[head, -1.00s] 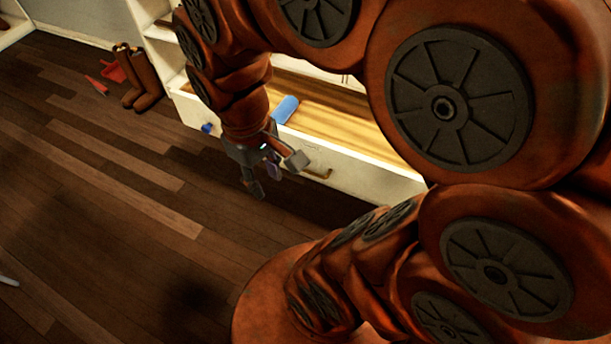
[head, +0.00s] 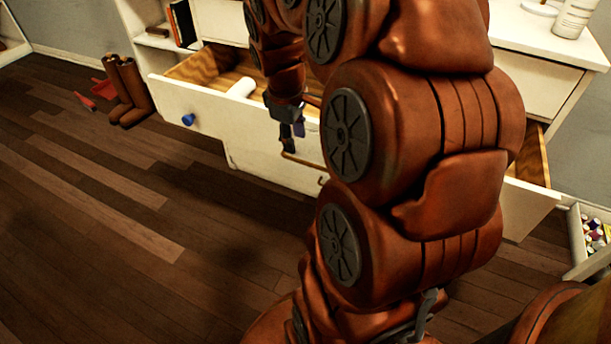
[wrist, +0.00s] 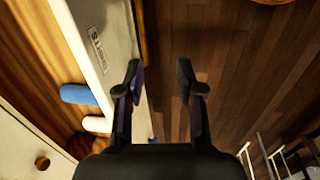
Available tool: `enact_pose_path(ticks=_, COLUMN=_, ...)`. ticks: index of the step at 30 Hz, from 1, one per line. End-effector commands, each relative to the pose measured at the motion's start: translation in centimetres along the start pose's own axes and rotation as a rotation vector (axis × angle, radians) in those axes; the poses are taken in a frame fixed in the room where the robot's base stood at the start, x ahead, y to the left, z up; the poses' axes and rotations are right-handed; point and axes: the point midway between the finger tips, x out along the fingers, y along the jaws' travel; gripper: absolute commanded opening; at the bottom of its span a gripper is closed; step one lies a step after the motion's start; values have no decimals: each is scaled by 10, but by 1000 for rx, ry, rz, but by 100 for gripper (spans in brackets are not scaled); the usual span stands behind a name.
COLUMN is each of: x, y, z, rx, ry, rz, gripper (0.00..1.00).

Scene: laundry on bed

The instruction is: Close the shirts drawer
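The shirts drawer (head: 215,131) stands pulled out of the white dresser, with a pale front and bare wood inside. In the wrist view its front (wrist: 104,30) carries a label that seems to read SHIRTS. A white roll (head: 240,88) lies inside; the wrist view also shows a blue roll (wrist: 78,94) beside it. My gripper (head: 292,138) is at the drawer front in the head view, pointing down. In the wrist view my gripper (wrist: 160,78) is open and empty, its left finger overlapping the drawer front and its right finger over the floor. Contact cannot be told.
A blue knob (head: 188,119) sticks out at the left of the front. Brown boots (head: 127,92) and a red dustpan (head: 104,88) stand on the floor at left. The wooden floor (head: 120,220) in front is clear.

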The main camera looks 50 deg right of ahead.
Motion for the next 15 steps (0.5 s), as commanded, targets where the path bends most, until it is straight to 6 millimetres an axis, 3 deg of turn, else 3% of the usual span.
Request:
enact_pose_path(ticks=1, x=19, y=7, z=1, rx=-1, ry=1, rz=7, gripper=37)
enact_pose_path(ticks=3, x=27, y=15, z=2, rx=-6, ry=4, rz=16, gripper=37)
enact_pose_path(ticks=15, x=48, y=27, z=5, rx=-18, ry=1, rz=26, gripper=37)
